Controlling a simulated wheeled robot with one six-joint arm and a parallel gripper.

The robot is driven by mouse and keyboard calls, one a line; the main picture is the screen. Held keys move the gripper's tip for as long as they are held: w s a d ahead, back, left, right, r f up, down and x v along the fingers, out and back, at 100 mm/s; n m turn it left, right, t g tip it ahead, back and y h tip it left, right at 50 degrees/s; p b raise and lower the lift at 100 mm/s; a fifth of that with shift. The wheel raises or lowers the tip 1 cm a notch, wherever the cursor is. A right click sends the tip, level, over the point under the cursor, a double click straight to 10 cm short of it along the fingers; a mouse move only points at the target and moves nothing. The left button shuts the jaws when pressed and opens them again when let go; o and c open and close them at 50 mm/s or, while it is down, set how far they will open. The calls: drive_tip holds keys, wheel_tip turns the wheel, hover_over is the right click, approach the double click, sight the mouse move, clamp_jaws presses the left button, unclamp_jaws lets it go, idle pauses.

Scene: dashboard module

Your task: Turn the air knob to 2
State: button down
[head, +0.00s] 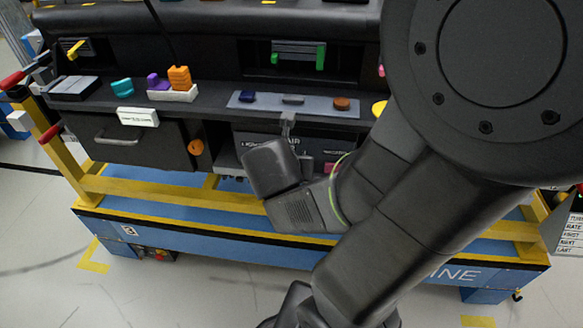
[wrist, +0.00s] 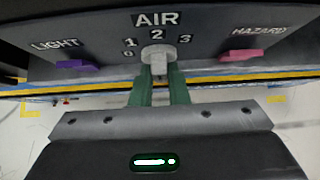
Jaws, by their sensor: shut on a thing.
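The air knob (wrist: 158,56) is a pale grey round dial with a raised grip, below the white AIR label on the dark panel (wrist: 100,30). The numerals 0, 1, 2 and 3 run in an arc around it, with 2 above its middle. My gripper (wrist: 160,80) has green fingers, one on each side of the knob's grip, and is shut on it. I cannot tell exactly which numeral the knob points at. In the head view, my wrist and arm hide most of the air panel, and the knob cannot be made out.
A purple LIGHT switch (wrist: 72,65) is left of the knob and a pink HAZARD switch (wrist: 240,56) right of it. In the head view, a grey shelf plate (head: 262,108) with small coloured pieces lies above. A drawer (head: 128,141) is at left; a yellow rail (head: 165,193) runs below.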

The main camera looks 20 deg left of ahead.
idle(0.4)
drive_tip(key=c, duration=1.4)
unclamp_jaws()
